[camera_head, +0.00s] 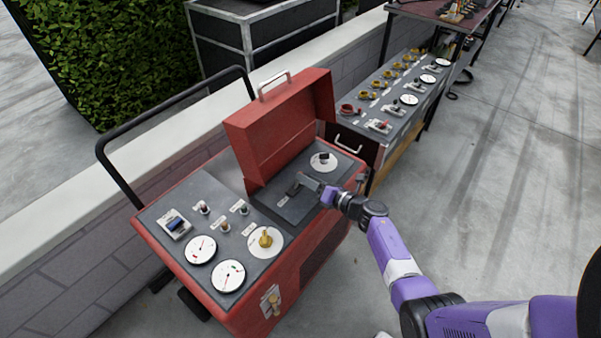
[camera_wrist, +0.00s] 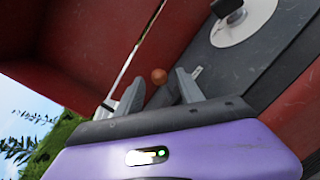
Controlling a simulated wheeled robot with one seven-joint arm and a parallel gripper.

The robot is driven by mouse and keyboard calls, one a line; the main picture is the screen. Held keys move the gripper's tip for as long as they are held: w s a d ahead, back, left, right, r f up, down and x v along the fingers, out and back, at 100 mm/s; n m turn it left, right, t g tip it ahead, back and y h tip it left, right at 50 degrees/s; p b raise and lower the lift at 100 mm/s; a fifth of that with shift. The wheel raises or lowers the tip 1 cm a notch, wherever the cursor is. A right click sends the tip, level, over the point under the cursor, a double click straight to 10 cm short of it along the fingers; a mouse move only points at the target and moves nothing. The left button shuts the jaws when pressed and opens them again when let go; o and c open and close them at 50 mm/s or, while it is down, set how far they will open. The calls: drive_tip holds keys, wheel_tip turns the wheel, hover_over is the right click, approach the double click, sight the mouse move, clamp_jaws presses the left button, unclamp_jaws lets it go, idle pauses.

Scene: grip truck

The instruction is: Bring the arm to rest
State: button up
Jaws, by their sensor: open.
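My purple arm reaches in from the lower right in the head view. My gripper (camera_head: 302,184) is low over the grey top panel (camera_head: 290,208) of the red machine, in front of its raised red lid. In the wrist view my gripper (camera_wrist: 158,92) has its two grey fingers apart. A small orange-brown ball-like knob (camera_wrist: 159,76) shows beyond the gap between them. I cannot tell whether the fingers touch anything.
The raised red lid (camera_head: 283,125) stands close behind the gripper. A white dial with a dark knob (camera_head: 323,161) is to its right. Gauges (camera_head: 228,275) and a yellow knob (camera_head: 265,238) are at left. Another console (camera_head: 395,92) stands behind. The floor (camera_head: 490,190) at right is clear.

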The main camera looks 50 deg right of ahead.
drive_tip(key=shift+s+r, duration=0.1)
drive_tip(key=shift+s, duration=0.35)
idle(0.4)
